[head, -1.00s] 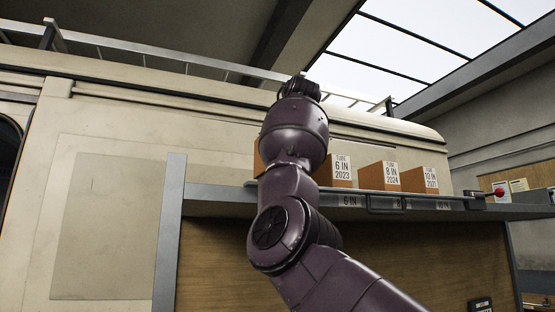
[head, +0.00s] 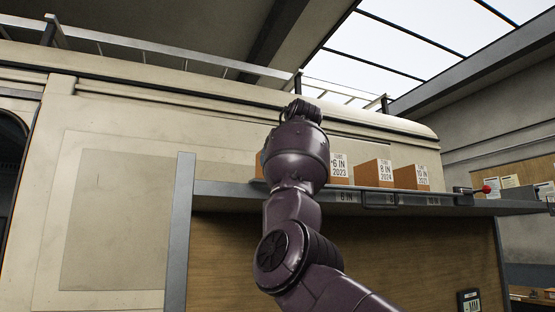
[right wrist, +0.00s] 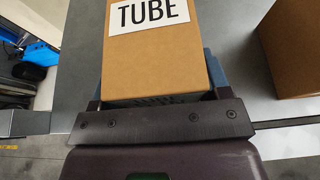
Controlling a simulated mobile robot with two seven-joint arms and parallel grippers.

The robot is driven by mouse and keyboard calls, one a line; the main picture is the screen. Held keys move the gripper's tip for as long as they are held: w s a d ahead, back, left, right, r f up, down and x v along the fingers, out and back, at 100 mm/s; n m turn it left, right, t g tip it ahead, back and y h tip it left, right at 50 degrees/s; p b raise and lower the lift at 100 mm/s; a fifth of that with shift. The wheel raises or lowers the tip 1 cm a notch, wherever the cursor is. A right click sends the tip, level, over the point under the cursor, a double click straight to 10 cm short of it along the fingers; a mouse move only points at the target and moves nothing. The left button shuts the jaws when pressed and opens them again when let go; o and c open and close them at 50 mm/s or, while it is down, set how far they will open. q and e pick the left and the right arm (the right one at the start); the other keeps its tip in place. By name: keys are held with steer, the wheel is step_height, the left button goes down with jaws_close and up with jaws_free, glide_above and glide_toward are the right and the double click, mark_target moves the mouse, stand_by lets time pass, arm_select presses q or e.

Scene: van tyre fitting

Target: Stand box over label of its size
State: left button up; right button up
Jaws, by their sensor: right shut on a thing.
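My right gripper (right wrist: 155,95) is shut on a brown cardboard box (right wrist: 150,70) with a white label reading TUBE; the rest of its label is cut off. In the head view my arm hides this gripper, and a brown sliver (head: 259,165) shows left of the arm. Along the shelf (head: 235,189) stand a 6 IN 2023 box (head: 340,170), partly behind my arm, an 8 IN 2024 box (head: 370,174) and a 10 IN 2021 box (head: 408,177). The shelf edge carries a 6 IN label (head: 346,197) and a 10 IN label (head: 433,201). My left gripper is out of view.
Another brown box (right wrist: 295,45) stands right of the held box in the wrist view, with a gap between. A grey post (head: 178,235) stands at the shelf's left end. A red knob (head: 486,189) sticks out at the right. A cream van (head: 110,210) is behind.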

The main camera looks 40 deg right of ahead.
steer(key=shift+w+d+f, duration=0.1)
steer(key=shift+d, duration=0.1)
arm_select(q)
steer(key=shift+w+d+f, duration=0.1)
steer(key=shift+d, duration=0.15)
arm_select(e)
steer(key=shift+f, duration=0.1)
steer(key=o, duration=1.1)
steer(key=shift+c, duration=0.2)
steer(key=shift+s+a+r, duration=0.15)
steer(key=shift+s+r, duration=0.1)
arm_select(q)
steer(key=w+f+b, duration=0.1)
steer(key=b, duration=0.2)
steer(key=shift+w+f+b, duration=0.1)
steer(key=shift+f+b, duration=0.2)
arm_select(e)
steer(key=v, duration=1.1)
steer(key=shift+s, duration=0.25)
